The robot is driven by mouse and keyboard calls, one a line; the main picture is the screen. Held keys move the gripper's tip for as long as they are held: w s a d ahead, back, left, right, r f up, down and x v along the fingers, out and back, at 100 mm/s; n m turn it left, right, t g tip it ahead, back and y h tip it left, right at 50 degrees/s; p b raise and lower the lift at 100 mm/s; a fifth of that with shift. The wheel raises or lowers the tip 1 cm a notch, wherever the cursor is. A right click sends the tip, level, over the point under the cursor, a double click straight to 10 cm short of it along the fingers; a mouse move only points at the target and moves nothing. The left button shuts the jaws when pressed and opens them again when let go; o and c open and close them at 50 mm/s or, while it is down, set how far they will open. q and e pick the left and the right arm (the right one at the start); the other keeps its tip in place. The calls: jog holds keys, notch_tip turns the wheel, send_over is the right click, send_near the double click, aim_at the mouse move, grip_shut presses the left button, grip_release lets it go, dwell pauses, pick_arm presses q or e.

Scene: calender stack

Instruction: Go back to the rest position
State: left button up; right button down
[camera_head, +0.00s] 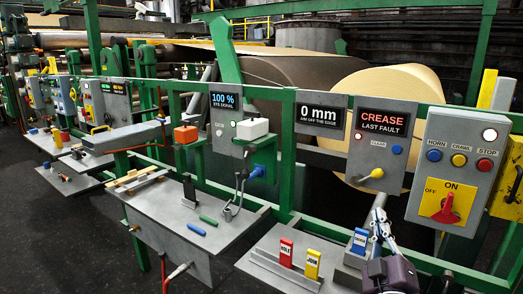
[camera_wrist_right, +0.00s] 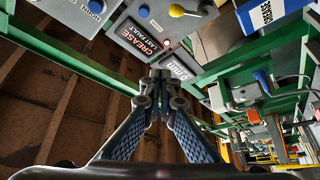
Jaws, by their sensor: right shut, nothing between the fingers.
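My right gripper (camera_head: 379,216) is in the lower right of the head view, its arm coming up from the bottom edge. Its fingers are closed together with nothing between them. It is just right of the blue labelled block (camera_head: 360,240), in front of the green rail; I cannot tell whether it touches the block. In the right wrist view the gripper (camera_wrist_right: 163,78) points up, its tips together below the CREASE display (camera_wrist_right: 147,38). The blue block (camera_wrist_right: 266,14) shows at the top right there, apart from the fingers. My left gripper is not in view.
A red block (camera_head: 286,252) and a yellow block (camera_head: 312,264) stand on a grey shelf to the left. A switch box with a red-yellow knob (camera_head: 446,208) is at the right. Green rails (camera_head: 300,93) run across. A grey table (camera_head: 160,215) holds small blue and green pieces.

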jog(key=s+a+f+m+g+y, duration=0.15)
jog(key=s+f+g, duration=0.4)
jog(key=f, duration=0.55)
jog(key=s+a+f+m+g+y, duration=0.15)
jog(key=s+f+g, duration=0.35)
jog(key=f, duration=0.7)
jog(key=s+a+f+m+g, duration=0.1)
jog(key=s+a+f+g, duration=0.2)
jog(key=s, duration=0.6)
jog(key=s+f+m+g+y, duration=0.15)
jog(key=s+f, duration=0.25)
jog(key=s, duration=0.4)
jog(key=s+a+f+g, duration=0.2)
jog(key=s+f+g, duration=0.15)
jog(key=s, duration=0.55)
notch_tip(320, 180, down, 26)
jog(key=s+d+f+g, duration=0.2)
jog(key=s+d+f, duration=0.1)
jog(key=s+f, duration=1.4)
jog(key=shift+s, duration=0.55)
